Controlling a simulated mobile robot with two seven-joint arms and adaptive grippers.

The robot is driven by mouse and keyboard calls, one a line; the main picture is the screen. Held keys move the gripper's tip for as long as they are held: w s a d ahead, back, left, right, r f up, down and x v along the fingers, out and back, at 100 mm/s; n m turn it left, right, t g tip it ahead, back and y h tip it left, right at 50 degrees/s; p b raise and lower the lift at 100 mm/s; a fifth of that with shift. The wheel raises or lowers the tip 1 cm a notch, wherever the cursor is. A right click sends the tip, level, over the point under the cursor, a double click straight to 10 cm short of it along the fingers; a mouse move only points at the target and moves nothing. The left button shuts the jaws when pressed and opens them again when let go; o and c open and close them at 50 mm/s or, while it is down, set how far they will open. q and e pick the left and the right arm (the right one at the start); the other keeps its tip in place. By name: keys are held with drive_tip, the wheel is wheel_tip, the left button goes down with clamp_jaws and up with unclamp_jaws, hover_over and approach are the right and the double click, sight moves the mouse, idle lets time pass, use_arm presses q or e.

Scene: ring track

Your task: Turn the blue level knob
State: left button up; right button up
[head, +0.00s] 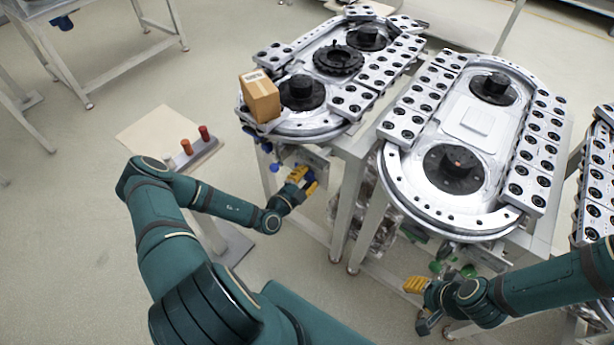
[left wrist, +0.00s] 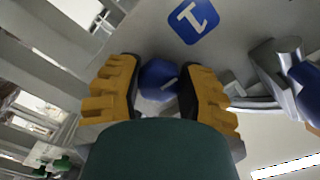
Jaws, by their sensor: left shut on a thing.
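A blue knob (left wrist: 158,75) shows in the left wrist view between the two yellow-padded fingers of my left gripper (left wrist: 160,92), which is shut on it. Part of the knob is hidden by the fingers and the wrist. In the head view my left gripper (head: 303,181) is at the front underside of the left ring track (head: 300,128), and the held knob is mostly hidden there. My right gripper (head: 422,304) is below the front of the right ring track (head: 450,212); its fingers look apart and empty.
A cardboard box (head: 260,97) sits on the left track's front left edge. A blue-and-white label (left wrist: 193,20) and another blue-ended fitting (left wrist: 305,85) show in the left wrist view.

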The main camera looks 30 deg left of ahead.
use_arm(q)
drive_tip(key=shift+r, duration=0.1)
idle(0.5)
drive_tip(key=o, duration=1.2)
drive_tip(key=s, duration=1.2)
drive_tip(key=shift+a, duration=0.45)
